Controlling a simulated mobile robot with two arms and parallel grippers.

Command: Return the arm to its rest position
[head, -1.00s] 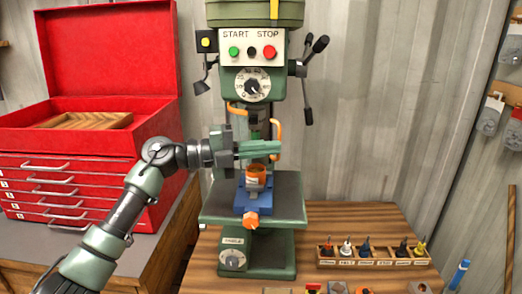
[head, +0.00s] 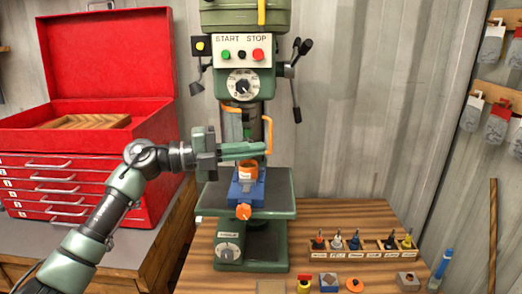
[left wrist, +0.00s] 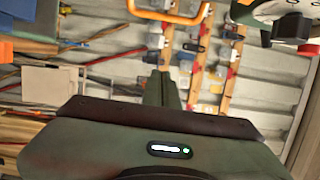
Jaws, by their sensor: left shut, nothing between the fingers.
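My left arm comes in from the left in the head view. Its gripper (head: 264,148) points right, in front of the green drill press (head: 245,50) and just above the orange cup-like piece (head: 247,171) on the blue vise (head: 246,192). The fingers are closed together with nothing between them. In the left wrist view the shut fingers (left wrist: 164,88) show at the centre, with an orange handle (left wrist: 165,12) beyond them. Whether the fingers touch the press's orange guard bar (head: 268,135) is not clear. My right gripper is not in view.
An open red tool chest (head: 110,55) stands left on a grey-topped bench. A wooden rack of bits (head: 362,255) and several small parts lie on the wooden table (head: 330,215) at right. Tags hang on the right wall. The space above the table right of the press is clear.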

